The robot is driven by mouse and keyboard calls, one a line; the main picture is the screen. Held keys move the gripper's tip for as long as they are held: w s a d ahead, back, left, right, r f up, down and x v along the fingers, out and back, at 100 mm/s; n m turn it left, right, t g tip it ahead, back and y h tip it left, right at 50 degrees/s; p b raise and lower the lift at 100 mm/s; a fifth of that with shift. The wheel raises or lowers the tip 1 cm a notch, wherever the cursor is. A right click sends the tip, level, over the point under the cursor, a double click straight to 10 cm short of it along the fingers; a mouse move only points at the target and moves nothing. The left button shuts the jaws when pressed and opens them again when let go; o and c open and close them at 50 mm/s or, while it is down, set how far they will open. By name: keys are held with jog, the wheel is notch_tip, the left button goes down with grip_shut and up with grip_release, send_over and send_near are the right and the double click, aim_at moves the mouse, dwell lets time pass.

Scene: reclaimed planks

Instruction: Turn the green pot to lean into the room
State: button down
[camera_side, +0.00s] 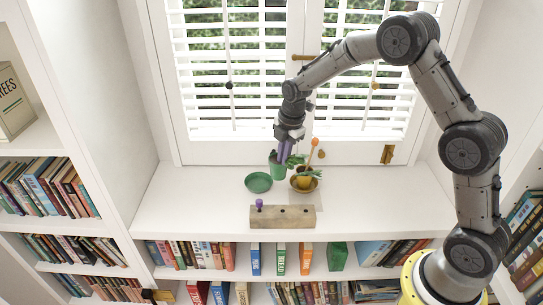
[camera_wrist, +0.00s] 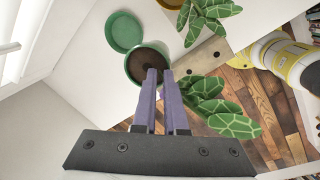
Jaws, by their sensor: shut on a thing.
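The green pot (camera_side: 277,171) hangs from or stands under my gripper (camera_side: 285,157) on the white window ledge; the side view does not settle whether its base touches the ledge. In the wrist view, the green pot (camera_wrist: 146,66) shows dark soil, and patterned leaves (camera_wrist: 222,106) spread to the right of the fingers. My gripper's purple fingers (camera_wrist: 160,72) are shut on the pot's rim, one finger over the soil side. The green saucer (camera_side: 258,183) lies empty to the left of the pot, and shows beside it in the wrist view (camera_wrist: 123,32).
A yellow pot (camera_side: 304,182) with a leafy plant and an orange-tipped stick stands in a brown saucer close to the right. A wooden block (camera_side: 290,217) with holes and a purple knob lies in front. Shutters stand behind. The ledge's left part is clear.

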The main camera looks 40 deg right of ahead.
jog(key=s+r, duration=0.3)
jog(key=r, duration=0.1)
jog(key=shift+s+a+r, duration=0.15)
jog(key=shift+s+r, duration=0.15)
jog(key=shift+r, duration=0.1)
dwell(0.4)
jog(key=shift+m, duration=0.6)
jog(key=w, duration=0.4)
jog(key=shift+w+d+r, duration=0.25)
jog(key=shift+w, duration=0.1)
jog(key=w+f, duration=0.4)
jog(key=f, duration=0.4)
jog(key=w+f, duration=0.5)
jog(key=f, duration=0.3)
jog(key=shift+w+d+m, duration=0.15)
jog(key=shift+w+m, duration=0.05)
jog(key=shift+m, duration=0.2)
